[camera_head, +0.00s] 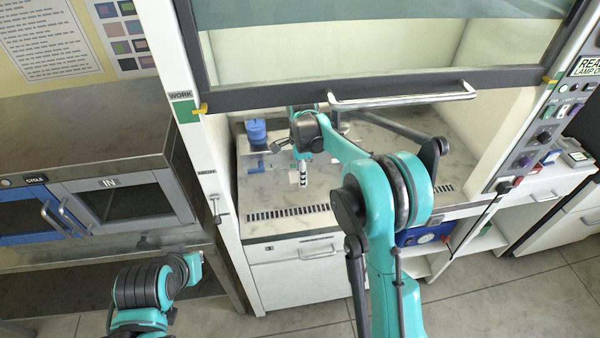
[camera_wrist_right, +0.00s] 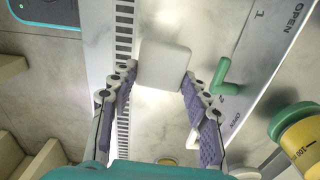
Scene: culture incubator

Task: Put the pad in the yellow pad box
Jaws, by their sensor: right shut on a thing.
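In the right wrist view, a white, rounded square pad (camera_wrist_right: 164,65) sits between the fingertips of my right gripper (camera_wrist_right: 160,76). The gripper is shut on it and holds it over the pale marbled worktop. In the head view, my right gripper (camera_head: 303,172) is inside the hood, above the worktop (camera_head: 285,190); the pad cannot be made out there. I cannot identify the yellow pad box in either view. Part of my left arm shows at the lower left of the head view, with its gripper out of view.
The raised glass sash (camera_head: 340,95) hangs above my right arm. A blue container (camera_head: 257,132) stands at the hood's back left. In the wrist view, a white panel with a green lever (camera_wrist_right: 226,82) and a yellow graduated item (camera_wrist_right: 302,145) lie right of the gripper. Slotted vents run left.

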